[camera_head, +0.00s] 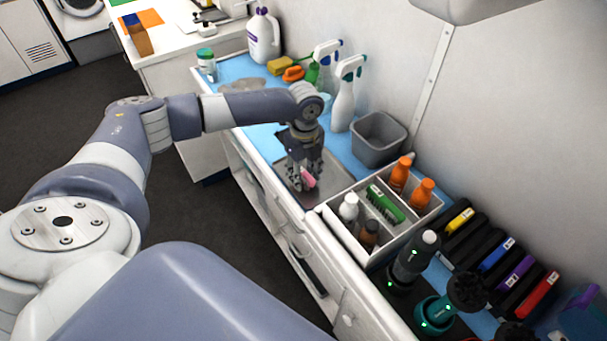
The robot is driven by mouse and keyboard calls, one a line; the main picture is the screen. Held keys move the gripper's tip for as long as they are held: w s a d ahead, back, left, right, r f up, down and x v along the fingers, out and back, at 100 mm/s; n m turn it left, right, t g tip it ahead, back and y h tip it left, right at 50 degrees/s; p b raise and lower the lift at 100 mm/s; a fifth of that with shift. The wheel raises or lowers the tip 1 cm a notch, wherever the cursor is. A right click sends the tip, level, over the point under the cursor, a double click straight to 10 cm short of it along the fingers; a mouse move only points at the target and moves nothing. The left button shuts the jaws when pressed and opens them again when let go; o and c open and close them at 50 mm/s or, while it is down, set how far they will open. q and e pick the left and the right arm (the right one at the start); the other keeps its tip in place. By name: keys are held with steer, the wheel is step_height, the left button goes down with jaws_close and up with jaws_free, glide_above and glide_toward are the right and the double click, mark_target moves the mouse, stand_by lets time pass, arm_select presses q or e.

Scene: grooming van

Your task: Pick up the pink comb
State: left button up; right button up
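The pink comb (308,179) shows as a small pink piece at the fingertips of my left gripper (304,177). The gripper points down over the shallow metal tray (328,187) on the counter. Its dark fingers stand on either side of the pink piece and hide most of the comb. I cannot tell whether the fingers press on it or only stand around it. I cannot tell whether the comb rests on the tray. My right gripper is not in view.
A divided caddy (345,236) with several bottles and a green brush (385,204) stands just right of the tray. Behind are a grey bin (378,142) and a white spray bottle (343,105). Black holders with coloured labels (497,254) line the right wall.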

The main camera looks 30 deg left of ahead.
mark_target(305, 173)
arm_select(q)
jaws_close()
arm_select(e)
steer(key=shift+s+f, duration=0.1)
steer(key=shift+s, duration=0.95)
arm_select(q)
steer(key=shift+r, duration=0.1)
step_height(305, 173, up, 8)
steer(key=shift+r+b, duration=0.25)
steer(key=shift+b, duration=0.35)
steer(key=shift+r, duration=0.65)
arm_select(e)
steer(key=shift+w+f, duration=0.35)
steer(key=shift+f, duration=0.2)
arm_select(q)
steer(key=shift+d, duration=0.1)
